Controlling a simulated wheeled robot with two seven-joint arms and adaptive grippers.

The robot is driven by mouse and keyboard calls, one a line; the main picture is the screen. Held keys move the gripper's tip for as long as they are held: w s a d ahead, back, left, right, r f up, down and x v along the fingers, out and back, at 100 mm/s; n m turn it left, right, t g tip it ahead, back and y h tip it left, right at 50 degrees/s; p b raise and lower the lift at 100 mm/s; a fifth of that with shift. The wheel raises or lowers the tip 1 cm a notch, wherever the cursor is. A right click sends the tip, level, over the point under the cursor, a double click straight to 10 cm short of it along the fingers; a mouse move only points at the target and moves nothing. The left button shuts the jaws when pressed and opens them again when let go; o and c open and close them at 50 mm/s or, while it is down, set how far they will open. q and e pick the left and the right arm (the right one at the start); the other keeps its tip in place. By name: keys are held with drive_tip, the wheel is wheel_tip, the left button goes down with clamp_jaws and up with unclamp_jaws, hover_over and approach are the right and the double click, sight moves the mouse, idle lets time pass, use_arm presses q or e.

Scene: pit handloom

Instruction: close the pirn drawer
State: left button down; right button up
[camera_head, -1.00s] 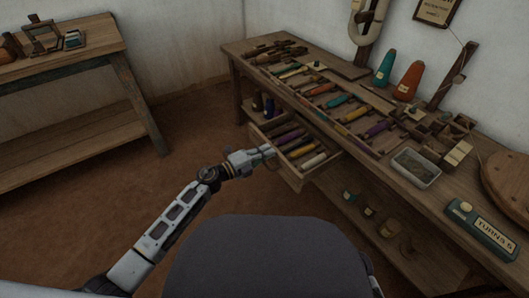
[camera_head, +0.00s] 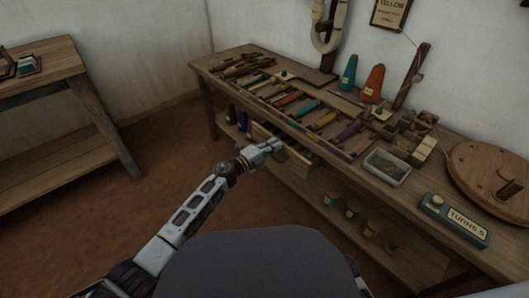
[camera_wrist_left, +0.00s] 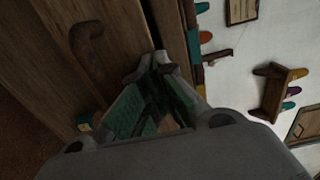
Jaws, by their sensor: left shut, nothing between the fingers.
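The pirn drawer (camera_head: 297,170) is under the front edge of the loom-side bench and stands only a little out. Its wooden front faces me, and the pirns inside are mostly hidden. My left gripper (camera_head: 275,147) is shut and empty, at the left part of the drawer front near its top edge. In the left wrist view the shut fingertips (camera_wrist_left: 158,66) are at the edge of the wooden drawer front (camera_wrist_left: 125,25), with a dark curved handle (camera_wrist_left: 88,45) beside them. I cannot tell whether they touch. My right gripper is not in view.
The bench (camera_head: 440,190) carries a tray of coloured pirns (camera_head: 315,115), two thread cones (camera_head: 372,83), a metal tin (camera_head: 387,167) and a turns counter (camera_head: 455,220). Small jars (camera_head: 350,210) stand on the shelf below. Another wooden table (camera_head: 60,80) is at left; floor between is clear.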

use_arm(q)
drive_tip(key=shift+x, duration=1.05)
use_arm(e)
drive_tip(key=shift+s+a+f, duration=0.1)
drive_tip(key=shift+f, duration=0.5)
use_arm(q)
drive_tip(key=shift+a, duration=0.1)
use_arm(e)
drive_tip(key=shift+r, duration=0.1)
